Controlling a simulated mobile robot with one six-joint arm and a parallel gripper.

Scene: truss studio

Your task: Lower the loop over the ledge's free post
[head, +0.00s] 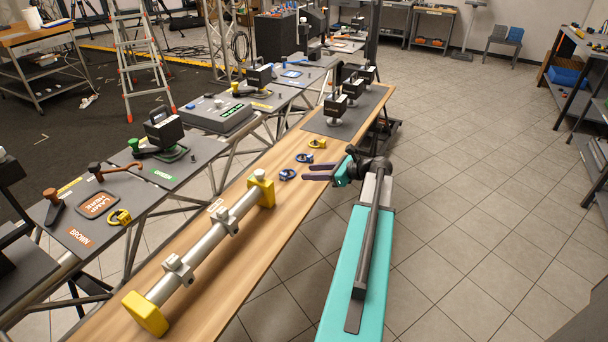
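My gripper (306,173) is at the right edge of the wooden bench, its two purple fingers pointing left. The fingers look apart, with nothing visible between them. Just left of and beyond the fingertips lie several small loops: a blue loop (287,174), a second blue loop (303,157) and a yellow loop (317,143). Another yellow loop (119,217) lies on the grey ledge (150,205) at left. A small upright peg (193,158) shows on that ledge near its right edge. I cannot tell which post is the free one.
A silver pipe with yellow ends (222,230) lies along the wooden bench (265,235). Black lamps (335,106) stand on a grey plate at the bench's far end. Tiled floor is clear at right.

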